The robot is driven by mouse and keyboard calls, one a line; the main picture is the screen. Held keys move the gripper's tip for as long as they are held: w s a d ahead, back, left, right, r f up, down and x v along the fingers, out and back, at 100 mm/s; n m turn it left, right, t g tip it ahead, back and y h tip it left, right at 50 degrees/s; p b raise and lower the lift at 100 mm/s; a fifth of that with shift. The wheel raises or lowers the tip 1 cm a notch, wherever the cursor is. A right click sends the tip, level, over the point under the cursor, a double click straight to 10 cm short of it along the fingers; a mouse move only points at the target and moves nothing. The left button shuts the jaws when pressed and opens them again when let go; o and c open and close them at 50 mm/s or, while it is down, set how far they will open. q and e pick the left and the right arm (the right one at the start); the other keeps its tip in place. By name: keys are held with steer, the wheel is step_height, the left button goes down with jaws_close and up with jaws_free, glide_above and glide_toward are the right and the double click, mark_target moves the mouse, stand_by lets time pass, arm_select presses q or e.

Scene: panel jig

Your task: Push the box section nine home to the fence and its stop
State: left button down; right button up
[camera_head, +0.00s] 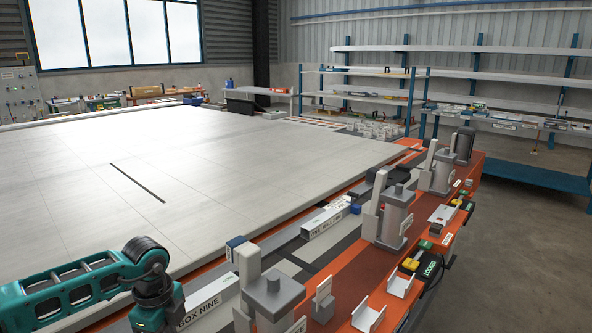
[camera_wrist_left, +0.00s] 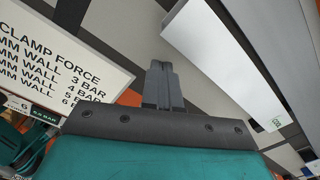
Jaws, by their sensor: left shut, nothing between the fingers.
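The box section nine (camera_head: 212,304) is a pale long bar marked "BOX NINE" at the bottom of the head view, partly hidden by my left arm and a grey clamp post. My left gripper (camera_wrist_left: 161,75) is shut and empty in the left wrist view. Its fingertips are just left of a long white bar (camera_wrist_left: 222,55), apparently a box section; I cannot tell whether they touch. In the head view my left wrist is beside box section nine, with the fingers out of sight. The fence and stop cannot be clearly told apart. My right gripper is not in view.
Grey clamp posts (camera_head: 271,300) stand along the orange jig rail (camera_head: 345,277). Another labelled bar (camera_head: 327,219) lies farther back. A clamp force sign (camera_wrist_left: 58,52) is at left in the wrist view. The broad pale table (camera_head: 215,165) is largely clear.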

arm_select(q)
steer(key=shift+w+a+b, duration=0.7)
steer(key=shift+w+a, duration=0.35)
steer(key=shift+a, duration=0.1)
stand_by(0.7)
steer(key=shift+w+a+r, duration=0.1)
steer(key=shift+w+a, duration=0.05)
steer(key=shift+a, duration=0.1)
stand_by(0.4)
steer(key=shift+s+d+p, duration=0.25)
steer(key=shift+p, duration=0.15)
steer(key=shift+s+d+p, duration=0.4)
steer(key=shift+d, duration=0.15)
step_height(320, 180, up, 8)
steer(key=p, duration=0.5)
